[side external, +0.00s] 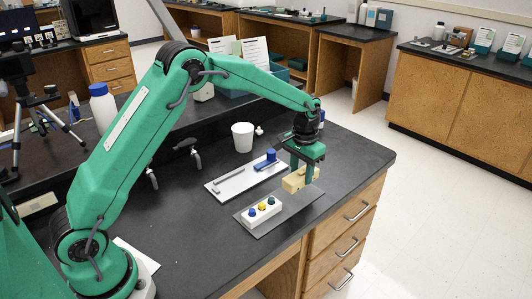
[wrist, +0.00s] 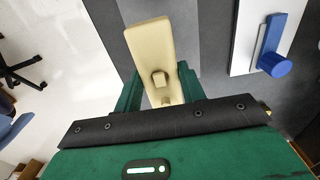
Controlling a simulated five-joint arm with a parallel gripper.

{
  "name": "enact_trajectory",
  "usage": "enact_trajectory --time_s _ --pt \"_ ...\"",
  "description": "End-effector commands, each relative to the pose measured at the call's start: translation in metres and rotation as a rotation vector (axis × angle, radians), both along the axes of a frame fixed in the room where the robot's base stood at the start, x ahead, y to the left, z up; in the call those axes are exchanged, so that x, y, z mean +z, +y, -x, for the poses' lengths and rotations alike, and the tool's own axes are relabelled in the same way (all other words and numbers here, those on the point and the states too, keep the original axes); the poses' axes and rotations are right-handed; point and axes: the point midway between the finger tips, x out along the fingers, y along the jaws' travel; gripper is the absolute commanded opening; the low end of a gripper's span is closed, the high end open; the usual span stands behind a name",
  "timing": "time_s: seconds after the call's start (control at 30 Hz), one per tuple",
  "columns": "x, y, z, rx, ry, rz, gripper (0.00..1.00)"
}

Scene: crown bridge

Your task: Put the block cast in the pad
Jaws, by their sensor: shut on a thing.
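The block cast (side external: 295,181) is a pale yellow block, held between the green fingers of my gripper (side external: 302,176). In the wrist view, the block cast (wrist: 148,45) reaches out beyond the fingers of my gripper (wrist: 160,88), with small pegs on its face. A flat grey mat (side external: 300,205), which looks like the pad, lies on the black bench. My gripper and the block cast are over or near the mat's far end; the exact gap below cannot be told. A white block with blue, yellow and green knobs (side external: 263,211) sits on the mat's near-left part.
A white plate (side external: 228,184) with a grey bar and a blue piece (side external: 268,160) lies behind the mat. The blue piece also shows in the wrist view (wrist: 273,62). A white cup (side external: 242,137) stands farther back. The bench's right edge is close by.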

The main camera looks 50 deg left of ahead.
Motion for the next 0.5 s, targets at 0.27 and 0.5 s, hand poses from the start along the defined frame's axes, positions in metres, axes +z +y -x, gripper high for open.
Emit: enact_trajectory --time_s 0.27,0.5 --pt "-0.008 0.013 -0.008 0.000 -0.002 0.000 0.10" --pt "-0.016 0.012 -0.008 0.000 0.001 0.000 0.10"
